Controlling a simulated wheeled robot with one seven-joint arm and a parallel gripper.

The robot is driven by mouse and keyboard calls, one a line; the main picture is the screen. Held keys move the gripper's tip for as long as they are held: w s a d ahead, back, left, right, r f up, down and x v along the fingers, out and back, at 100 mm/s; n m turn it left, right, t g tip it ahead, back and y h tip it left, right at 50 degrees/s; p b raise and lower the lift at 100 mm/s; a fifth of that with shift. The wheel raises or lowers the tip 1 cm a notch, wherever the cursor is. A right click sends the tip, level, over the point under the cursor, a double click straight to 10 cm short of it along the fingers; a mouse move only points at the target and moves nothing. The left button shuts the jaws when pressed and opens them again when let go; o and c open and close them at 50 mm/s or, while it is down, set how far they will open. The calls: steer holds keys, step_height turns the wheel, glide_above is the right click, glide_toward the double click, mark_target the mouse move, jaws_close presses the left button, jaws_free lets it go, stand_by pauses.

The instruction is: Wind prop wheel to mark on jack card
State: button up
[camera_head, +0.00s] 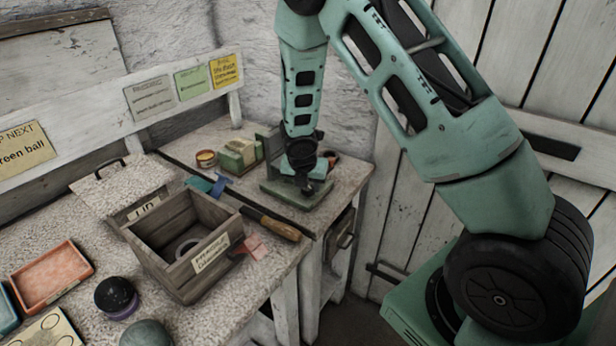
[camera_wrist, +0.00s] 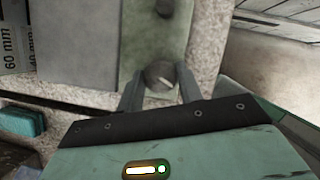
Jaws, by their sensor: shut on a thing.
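My gripper (camera_head: 308,182) points down at the far right end of the bench, over a green base plate (camera_head: 275,196). In the wrist view my gripper (camera_wrist: 160,88) has its two fingers on either side of a round grey wheel (camera_wrist: 158,74) and is shut on it. A short pale mark shows on the wheel's face. The green plate (camera_wrist: 140,35) lies beneath the wheel. To its left a label reading "60 mm" (camera_wrist: 14,45) is partly in view. Cards on the back board include a green one (camera_head: 192,80) and a yellow one (camera_head: 226,70); I cannot tell which is the jack card.
An open wooden box (camera_head: 163,262) stands left of the plate, its lid (camera_head: 105,190) behind it. A wood-handled tool (camera_head: 272,224) lies between box and plate. A green block (camera_head: 238,154) stands behind the plate.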

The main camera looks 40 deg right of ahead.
steer(key=shift+w+r+m+g+h+p, duration=0.15)
steer(key=shift+m+g+h+p, duration=0.25)
steer(key=shift+m+p, duration=0.95)
steer(key=shift+m, duration=0.35)
steer(key=o, duration=1)
